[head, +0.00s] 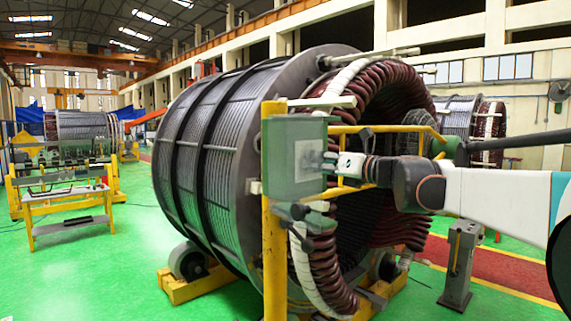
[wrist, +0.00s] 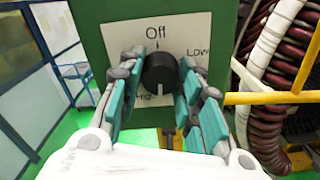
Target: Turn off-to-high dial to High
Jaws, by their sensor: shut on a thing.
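The dial (wrist: 160,72) is a round black knob on a white label plate (wrist: 196,33) fixed to a green control box (wrist: 92,38). The label reads "Off" above the knob, "Low" at the right, and a partly hidden "High" below it at the left. A small pale mark shows at the knob's lower edge. My gripper (wrist: 159,78) has its teal-padded fingers on both sides of the knob and is shut on it. In the head view, my gripper (head: 331,164) reaches the box (head: 284,182) from the right; the knob is hard to make out there.
The box stands on a yellow post (head: 274,250) with yellow rails (head: 385,130). Just behind is a large stator (head: 215,135) with dark red coils (head: 400,90). A grey stand (head: 460,265) is at the right. Green floor (head: 95,270) is open at the left.

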